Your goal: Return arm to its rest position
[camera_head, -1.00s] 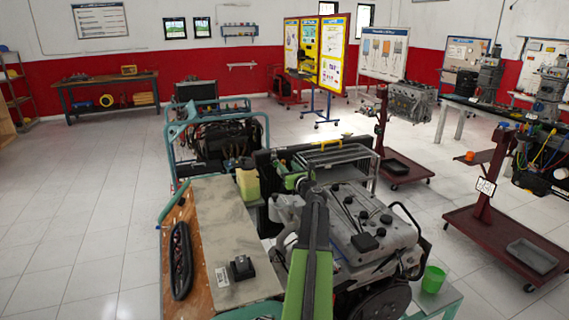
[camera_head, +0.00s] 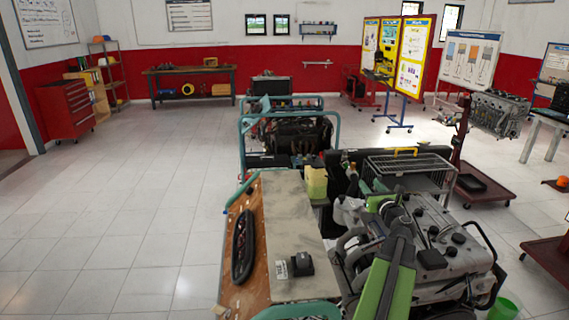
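My arm (camera_head: 395,265) rises from the bottom edge, right of centre, with green and dark links. It stands in front of a grey engine trainer (camera_head: 440,235) and hides part of it. The far end of my arm, with green parts near the engine's left side, is my gripper's likely place, but its fingers cannot be made out. I cannot tell whether it is open or shut, or whether the arm touches the engine.
A bench top (camera_head: 290,215) beside the engine carries a black oval part (camera_head: 243,245) and a small black box (camera_head: 302,264). A teal-framed engine trainer (camera_head: 290,135) stands behind. A green cup (camera_head: 503,309) is at lower right. The tiled floor at left is clear.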

